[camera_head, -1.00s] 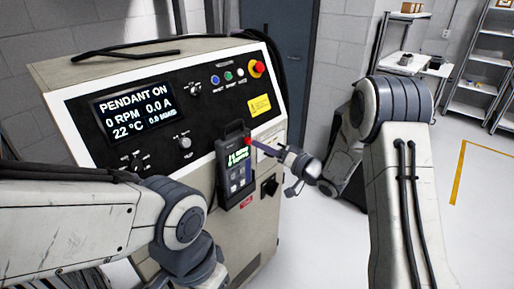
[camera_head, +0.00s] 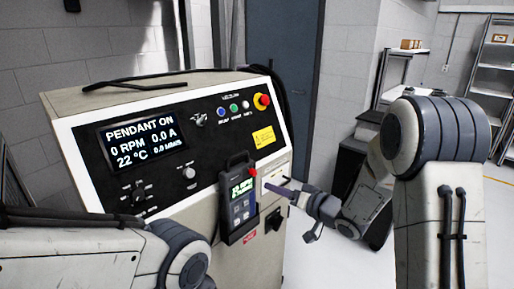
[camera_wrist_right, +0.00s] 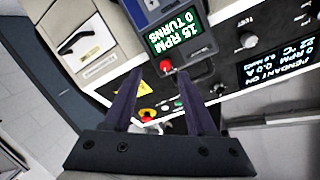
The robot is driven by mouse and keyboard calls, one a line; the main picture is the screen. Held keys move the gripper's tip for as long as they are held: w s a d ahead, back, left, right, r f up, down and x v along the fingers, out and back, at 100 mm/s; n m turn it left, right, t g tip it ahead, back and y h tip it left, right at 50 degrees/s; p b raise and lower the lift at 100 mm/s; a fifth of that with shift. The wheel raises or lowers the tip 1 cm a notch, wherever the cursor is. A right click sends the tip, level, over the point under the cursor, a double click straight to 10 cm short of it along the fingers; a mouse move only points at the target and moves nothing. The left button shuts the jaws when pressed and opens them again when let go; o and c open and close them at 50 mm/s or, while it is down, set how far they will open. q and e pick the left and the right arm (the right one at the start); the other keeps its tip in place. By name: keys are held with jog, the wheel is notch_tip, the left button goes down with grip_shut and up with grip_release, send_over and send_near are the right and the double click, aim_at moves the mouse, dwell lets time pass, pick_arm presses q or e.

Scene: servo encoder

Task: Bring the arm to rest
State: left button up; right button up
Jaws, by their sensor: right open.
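My right arm comes in from the right of the head view. Its gripper (camera_head: 284,187) is beside the cabinet front, to the right of the handheld pendant (camera_head: 238,203). In the right wrist view the gripper (camera_wrist_right: 160,82) is open, with two dark fingers apart and nothing held between them. The pendant has a red button (camera_wrist_right: 166,66) and a lit display (camera_wrist_right: 175,36) reading 15 RPM, 0 TURNS. The red button shows beyond the fingertips. My left arm (camera_head: 150,255) crosses the lower left of the head view; its gripper is out of view.
The control cabinet (camera_head: 75,104) has a screen (camera_head: 142,140) reading PENDANT ON, 0 RPM, 0.0 A, 22 °C. A red emergency knob (camera_head: 262,101) and small buttons sit at its upper right. Shelves (camera_head: 493,75) stand at the back right. Floor right of the cabinet is partly clear.

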jog(key=s+a+f+n+g+h, duration=0.1)
jog(key=s+g, duration=0.3)
jog(key=s, duration=0.8)
jog(key=s+a+f+n+g+h, duration=0.1)
jog(key=s+a+n+g+h, duration=0.2)
jog(key=s, duration=0.9)
jog(key=s+a+f+n+g+h, duration=0.1)
jog(key=s+a+n+g+h, duration=0.1)
jog(key=s, duration=1)
jog(key=n+g+h, duration=0.1)
jog(key=g+h, duration=0.1)
jog(key=g, duration=0.1)
jog(key=shift+s+a+g, duration=0.35)
jog(key=shift+g, duration=0.05)
